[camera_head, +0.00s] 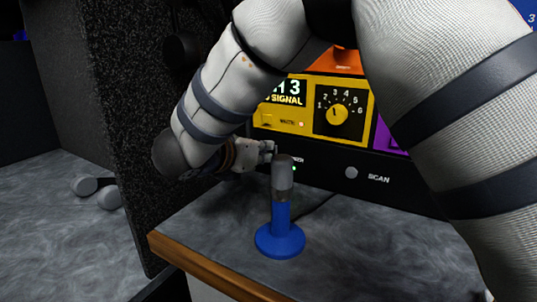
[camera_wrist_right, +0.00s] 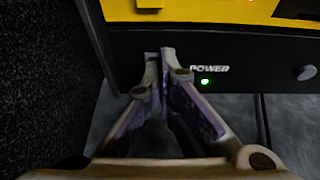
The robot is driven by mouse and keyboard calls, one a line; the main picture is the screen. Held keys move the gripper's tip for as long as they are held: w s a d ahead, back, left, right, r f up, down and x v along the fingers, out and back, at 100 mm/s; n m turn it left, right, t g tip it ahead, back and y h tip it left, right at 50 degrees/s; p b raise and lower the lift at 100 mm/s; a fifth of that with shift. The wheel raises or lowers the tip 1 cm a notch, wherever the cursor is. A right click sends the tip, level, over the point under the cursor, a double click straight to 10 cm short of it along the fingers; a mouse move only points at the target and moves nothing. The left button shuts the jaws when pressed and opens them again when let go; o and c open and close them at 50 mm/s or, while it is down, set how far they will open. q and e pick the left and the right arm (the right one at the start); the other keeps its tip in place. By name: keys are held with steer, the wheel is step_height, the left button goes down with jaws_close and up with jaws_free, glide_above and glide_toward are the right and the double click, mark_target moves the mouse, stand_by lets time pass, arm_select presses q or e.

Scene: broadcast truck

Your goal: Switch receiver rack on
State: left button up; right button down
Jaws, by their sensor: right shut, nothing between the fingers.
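The receiver rack's black lower panel (camera_head: 408,187) carries a POWER label (camera_wrist_right: 209,69), a lit green light (camera_wrist_right: 204,82) and a grey knob or button marked SCAN (camera_head: 351,173). Above it is a yellow unit (camera_head: 296,122) with a display reading "SIGNAL" and a dial numbered 1 to 6. My right gripper (camera_head: 269,149) is shut and empty, its fingertips (camera_wrist_right: 165,56) at the black panel just left of the POWER label. Any switch there is hidden behind the fingertips, and I cannot tell whether they touch it. My left gripper is not in view.
A blue microphone stand with a grey head (camera_head: 280,238) stands on the grey desk in front of the panel, close to my right gripper. A dark speckled wall (camera_head: 115,90) rises on the left. The desk's wooden edge (camera_head: 205,270) is at the front.

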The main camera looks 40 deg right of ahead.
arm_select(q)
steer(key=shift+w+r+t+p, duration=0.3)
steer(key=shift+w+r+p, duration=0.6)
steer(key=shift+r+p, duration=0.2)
arm_select(e)
steer(key=v, duration=0.7)
